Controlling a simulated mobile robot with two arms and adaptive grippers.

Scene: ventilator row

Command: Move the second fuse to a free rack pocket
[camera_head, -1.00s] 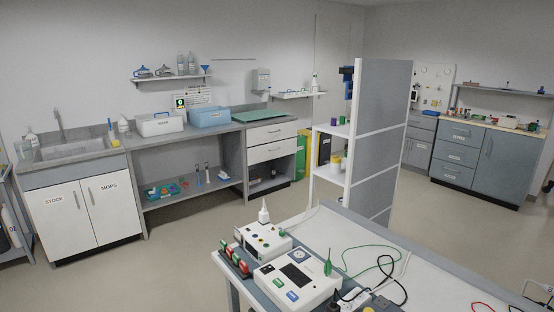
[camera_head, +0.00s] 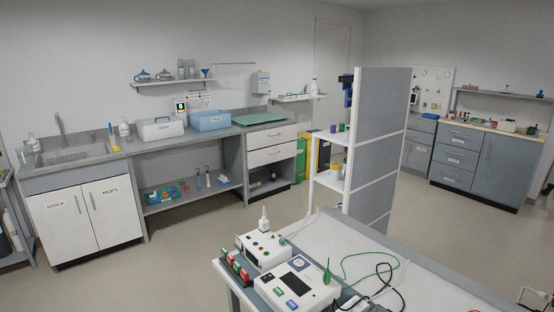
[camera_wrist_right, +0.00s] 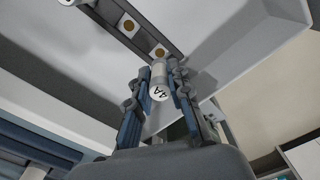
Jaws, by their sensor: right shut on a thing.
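My right gripper (camera_wrist_right: 162,84) is in the right wrist view, its two blue-grey fingers closed on the sides of a fuse (camera_wrist_right: 159,92). The fuse is a small whitish cylinder with a black mark on its near end. Beyond it runs a dark strip (camera_wrist_right: 143,40) bearing white squares with round brown centres, one (camera_wrist_right: 160,52) close to the fuse's far end. I cannot tell whether the fuse touches it. Another white cylindrical end (camera_wrist_right: 70,2) shows at the top left. I cannot tell which part is the rack. My left gripper is not in view.
In the head view, a bench (camera_head: 352,238) in front carries white instruments (camera_head: 296,284), a row of red and green pieces (camera_head: 236,265) and loose cables (camera_head: 385,270). A grey partition (camera_head: 380,150) stands behind it. Open floor (camera_head: 190,265) lies at the left.

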